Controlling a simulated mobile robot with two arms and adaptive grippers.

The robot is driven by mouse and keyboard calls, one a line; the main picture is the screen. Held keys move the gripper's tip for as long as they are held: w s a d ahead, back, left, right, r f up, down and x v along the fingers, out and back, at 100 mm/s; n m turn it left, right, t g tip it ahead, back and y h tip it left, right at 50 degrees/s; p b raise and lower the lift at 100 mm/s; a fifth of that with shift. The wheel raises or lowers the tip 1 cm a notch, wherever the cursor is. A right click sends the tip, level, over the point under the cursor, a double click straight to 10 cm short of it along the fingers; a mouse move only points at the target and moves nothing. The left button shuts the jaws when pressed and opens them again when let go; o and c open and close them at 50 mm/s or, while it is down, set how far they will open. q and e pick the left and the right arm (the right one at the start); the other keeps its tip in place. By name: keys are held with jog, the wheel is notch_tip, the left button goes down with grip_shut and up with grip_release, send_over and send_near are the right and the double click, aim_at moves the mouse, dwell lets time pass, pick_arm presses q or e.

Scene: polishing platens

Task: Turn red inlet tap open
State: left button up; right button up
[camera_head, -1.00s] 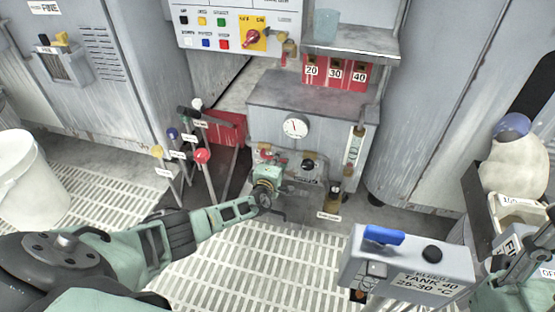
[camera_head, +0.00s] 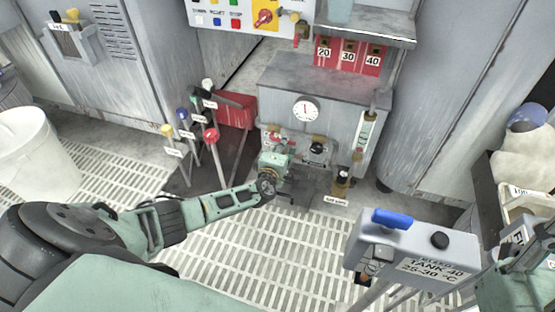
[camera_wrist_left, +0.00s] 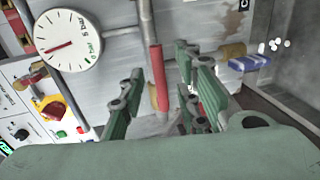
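The red inlet tap shows in the left wrist view as a red bar (camera_wrist_left: 155,70) with brass beside its lower end. In the head view it is mostly hidden by my gripper, with a little red visible among the pipework. My left gripper (camera_head: 270,184) reaches in from the left to the valve assembly below the gauge. In the left wrist view its green fingers (camera_wrist_left: 160,100) stand apart on either side of the red bar. I cannot tell whether they touch it. Part of my right arm (camera_head: 515,285) shows at the right edge; its fingers are not clear.
The round pressure gauge (camera_head: 306,109) is above the valves. A blue tap handle (camera_wrist_left: 250,63) is right of the fingers. Levers with coloured knobs (camera_head: 211,135) stand left of the valves. A tank 40 box (camera_head: 415,252) is at front right. White grating (camera_head: 235,240) covers the floor.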

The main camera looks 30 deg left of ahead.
pick_arm(q)
jog(key=v, duration=0.9)
dwell(0.3)
